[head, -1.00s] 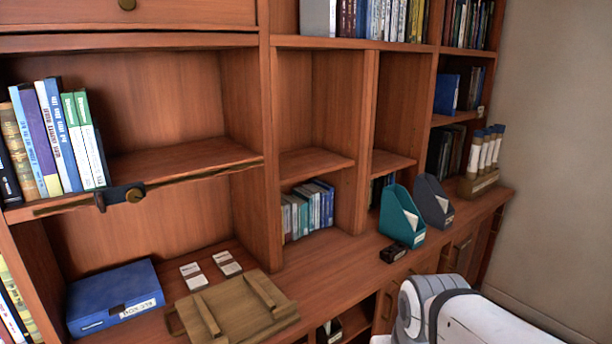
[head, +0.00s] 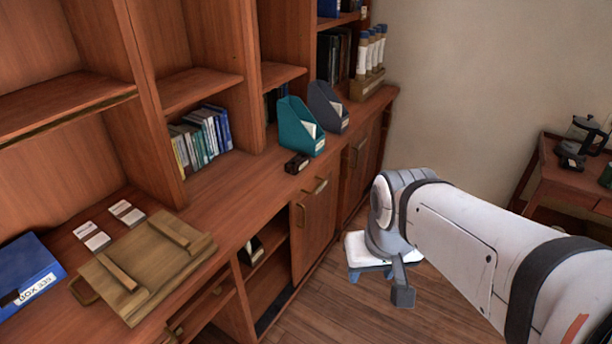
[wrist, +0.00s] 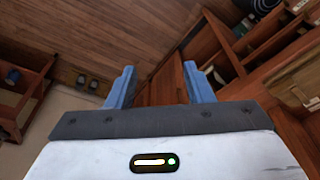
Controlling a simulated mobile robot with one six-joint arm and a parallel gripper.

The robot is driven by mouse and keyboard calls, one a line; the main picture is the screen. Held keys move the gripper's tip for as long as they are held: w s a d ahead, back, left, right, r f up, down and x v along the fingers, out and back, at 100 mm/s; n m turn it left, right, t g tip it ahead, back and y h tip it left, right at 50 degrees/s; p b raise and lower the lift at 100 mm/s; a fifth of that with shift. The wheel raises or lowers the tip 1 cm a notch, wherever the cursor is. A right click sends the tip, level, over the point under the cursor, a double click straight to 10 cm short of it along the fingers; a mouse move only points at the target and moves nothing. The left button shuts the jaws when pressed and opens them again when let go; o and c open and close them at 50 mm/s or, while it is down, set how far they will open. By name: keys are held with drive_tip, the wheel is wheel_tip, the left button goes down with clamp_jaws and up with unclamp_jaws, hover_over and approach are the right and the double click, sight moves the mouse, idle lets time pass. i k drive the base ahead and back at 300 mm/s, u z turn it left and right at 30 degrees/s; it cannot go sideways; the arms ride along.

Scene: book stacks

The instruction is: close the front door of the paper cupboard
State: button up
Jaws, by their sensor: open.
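The wooden lower cupboard front runs under the counter in the head view. One door (head: 314,222) has brass handles at its top and left side. A second door (head: 361,168) stands farther along. Both look about flush, but I cannot tell whether either is ajar, or which one is the paper cupboard's. My gripper (head: 371,276) is open and empty, pointing down over the floor, in front of and apart from the cupboard. In the wrist view its blue fingers (wrist: 158,88) stand wide apart, with a reddish wooden panel (wrist: 163,82) beyond them.
An open compartment (head: 268,310) lies left of the first door. The counter holds a teal file holder (head: 297,125), a grey one (head: 327,106), a wooden board (head: 145,262) and a blue box (head: 28,275). A side table (head: 566,178) stands at right. The floor (head: 335,322) before the cupboard is clear.

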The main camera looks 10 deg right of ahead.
sight(312, 217)
drive_tip(key=z, duration=0.05)
drive_tip(key=k, duration=0.3)
drive_tip(key=z, duration=0.45)
drive_tip(key=i, duration=1.1)
drive_tip(key=z, duration=0.65)
